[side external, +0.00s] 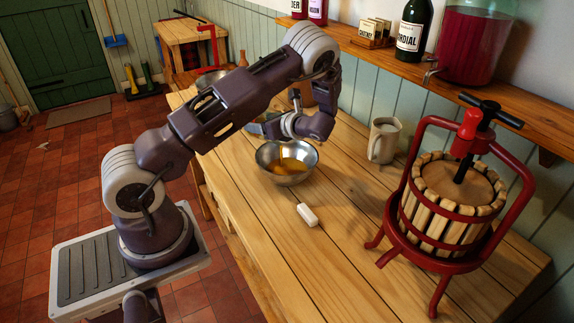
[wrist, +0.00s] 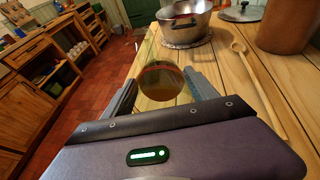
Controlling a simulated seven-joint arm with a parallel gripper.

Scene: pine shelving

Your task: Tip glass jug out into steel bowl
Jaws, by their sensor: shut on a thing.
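My gripper (wrist: 162,92) is shut on the glass jug (wrist: 160,80), which shows clear between the two fingers in the wrist view with amber liquid in it. In the side external view my gripper is above the far side of the steel bowl (side external: 268,165), and the jug is mostly hidden behind my wrist. The steel bowl stands on the bench with orange-amber liquid in it. A thin amber streak shows at the bowl's inside, seemingly falling from above. The jug's exact tilt is hard to tell.
A red fruit press (side external: 450,190) is at the right. The wrist view shows a steel pan (wrist: 183,32), a wooden spoon (wrist: 258,85) and a brown crock (wrist: 287,25).

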